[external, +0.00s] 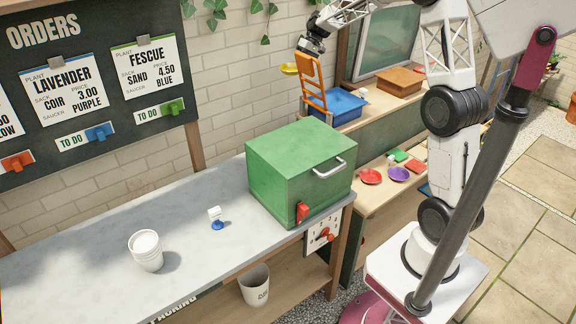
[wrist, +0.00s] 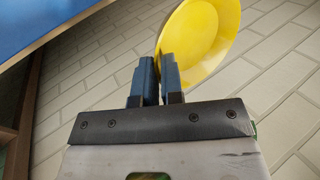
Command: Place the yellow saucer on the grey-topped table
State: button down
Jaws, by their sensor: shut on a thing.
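The yellow saucer (wrist: 210,40) is tilted between the dark fingertips of my gripper (wrist: 159,75) in the wrist view, gripped at its edge. In the external view the saucer (external: 289,69) is small and high in the air in front of the brick wall, behind the far end of the table. My dark wrist (external: 313,43) shows just above it; the fingers are too small to make out there. The grey-topped table (external: 95,240) runs across the left and middle, well below and nearer than the saucer.
On the table stand a green oven-like box (external: 290,175) with a handle, a white cup (external: 146,252) and a small white-and-blue item (external: 216,217). An orange frame (external: 314,82) and a blue bin (external: 340,107) are near the saucer. The table's left part is largely clear.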

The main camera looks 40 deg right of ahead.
jog(key=w+a+r+n+g, duration=0.1)
jog(key=w+a+r, duration=0.1)
jog(key=a, duration=0.6)
jog(key=w+a+r+n, duration=0.1)
jog(key=w+a, duration=0.1)
jog(key=a, duration=0.6)
jog(key=n+g, duration=0.2)
jog(key=n, duration=0.3)
send_over(175, 219)
jog(key=d, duration=0.2)
notch_tip(175, 219, down, 23)
jog(key=shift+w+a+r, duration=0.1)
jog(key=shift+w+a, duration=0.05)
jog(key=shift+w, duration=0.25)
jog(key=shift+f, duration=3.15)
jog(key=shift+f, duration=1.85)
